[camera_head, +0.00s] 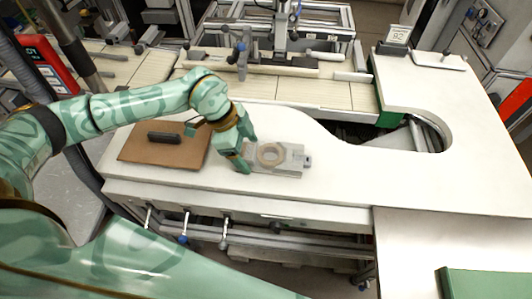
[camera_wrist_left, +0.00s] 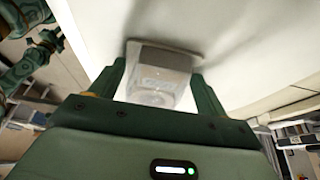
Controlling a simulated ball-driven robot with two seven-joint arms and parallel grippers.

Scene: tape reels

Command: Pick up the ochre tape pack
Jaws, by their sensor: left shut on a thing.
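A dull beige-ochre ring, the tape pack (camera_head: 270,165), lies flat on a grey plate-like holder (camera_head: 291,170) on the white bench. My left gripper (camera_head: 247,152) reaches down at the left end of this holder, its fingers one behind the other, close beside the ring. In the left wrist view a pale grey block (camera_wrist_left: 165,73) sits between the two fingers of my left gripper (camera_wrist_left: 157,80). The jaws are shut on it. A faint round shape shows on its near part, too washed out to identify. My right gripper is not visible.
A brown board (camera_head: 180,155) with a dark bar (camera_head: 165,138) lies left of my gripper. A splicing machine (camera_head: 285,65) stands behind. The white bench (camera_head: 350,185) is clear right of the holder, with a curved cut-out farther right.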

